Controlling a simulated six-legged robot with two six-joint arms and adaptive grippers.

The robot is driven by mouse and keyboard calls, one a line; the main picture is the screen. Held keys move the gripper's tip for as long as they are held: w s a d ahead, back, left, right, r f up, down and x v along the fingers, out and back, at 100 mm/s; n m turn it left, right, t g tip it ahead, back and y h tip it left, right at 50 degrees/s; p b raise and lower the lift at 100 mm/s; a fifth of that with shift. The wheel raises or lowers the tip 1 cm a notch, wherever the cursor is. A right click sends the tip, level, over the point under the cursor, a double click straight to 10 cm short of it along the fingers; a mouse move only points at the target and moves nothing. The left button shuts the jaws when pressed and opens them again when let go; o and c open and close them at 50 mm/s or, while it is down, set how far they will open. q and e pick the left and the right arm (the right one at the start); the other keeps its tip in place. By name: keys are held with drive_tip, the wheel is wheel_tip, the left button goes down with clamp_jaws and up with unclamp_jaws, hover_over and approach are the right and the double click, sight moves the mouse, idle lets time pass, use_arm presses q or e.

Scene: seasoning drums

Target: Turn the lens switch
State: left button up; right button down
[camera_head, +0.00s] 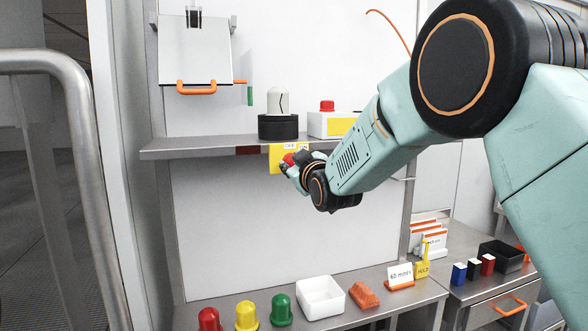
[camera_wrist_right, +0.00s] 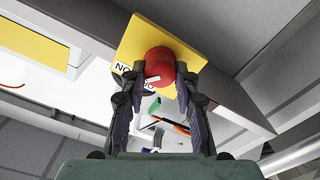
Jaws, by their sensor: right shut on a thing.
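The switch is a red round knob (camera_head: 289,158) on a yellow plate (camera_head: 275,165) fixed to the front edge of the metal shelf. My right gripper (camera_head: 295,168) reaches it from the right and partly hides the plate. In the right wrist view the red knob (camera_wrist_right: 159,62) sits between the two fingers of my right gripper (camera_wrist_right: 159,78), which are shut on its sides. The yellow plate (camera_wrist_right: 150,35) lies behind it, with a partly covered label. A white dome lamp (camera_head: 278,103) on a black base stands on the shelf above. My left gripper is not in view.
The shelf (camera_head: 190,149) also carries a white box (camera_head: 318,124) with a red button. On the lower table stand red (camera_head: 209,320), yellow (camera_head: 246,316) and green (camera_head: 281,310) lenses and a white tray (camera_head: 321,309). A metal rail (camera_head: 80,150) stands at left.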

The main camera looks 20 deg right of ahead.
drive_tip(key=shift+f+n+b, duration=0.2)
drive_tip(key=shift+n+b, duration=0.9)
drive_tip(key=shift+n, duration=0.95)
drive_tip(key=shift+f+n+b, duration=0.15)
drive_tip(key=shift+n+b, duration=0.9)
drive_tip(key=shift+n, duration=1)
drive_tip(key=shift+r, duration=0.1)
drive_tip(key=c, duration=1)
unclamp_jaws()
drive_tip(key=shift+d, duration=0.1)
drive_tip(key=shift+r, duration=0.1)
drive_tip(key=shift+s, duration=0.2)
drive_tip(key=s, duration=1.1)
drive_tip(key=shift+s+d, duration=0.15)
drive_tip(key=shift+s, duration=0.15)
